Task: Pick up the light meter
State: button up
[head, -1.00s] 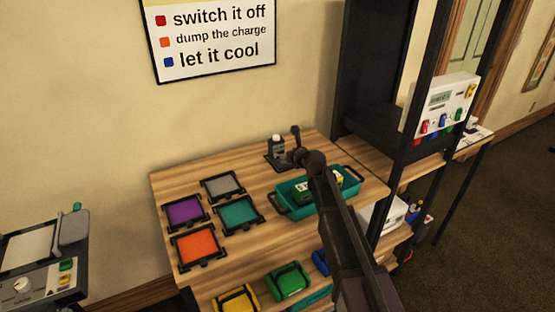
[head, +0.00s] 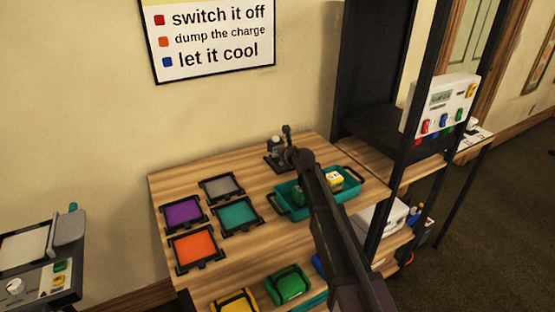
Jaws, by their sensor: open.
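What looks like the light meter (head: 275,144), a small dark device with a pale dome on top, stands upright in a dark holder (head: 274,166) at the back of the wooden table. My arm reaches in from the lower right. My gripper (head: 284,150) is at the meter's right side, very close to it in the head view. It is open, and its fingers are small and dark here. I cannot tell whether they touch the meter or are around it.
A teal tray (head: 275,204) with small boxes lies right of the holder, partly behind my arm. Purple, grey, teal and orange framed squares (head: 183,212) lie left. Green (head: 289,285) and yellow cases sit on the lower shelf. A black rack post (head: 392,180) stands right.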

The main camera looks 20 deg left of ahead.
jog(key=shift+x, duration=1)
jog(key=c, duration=1.1)
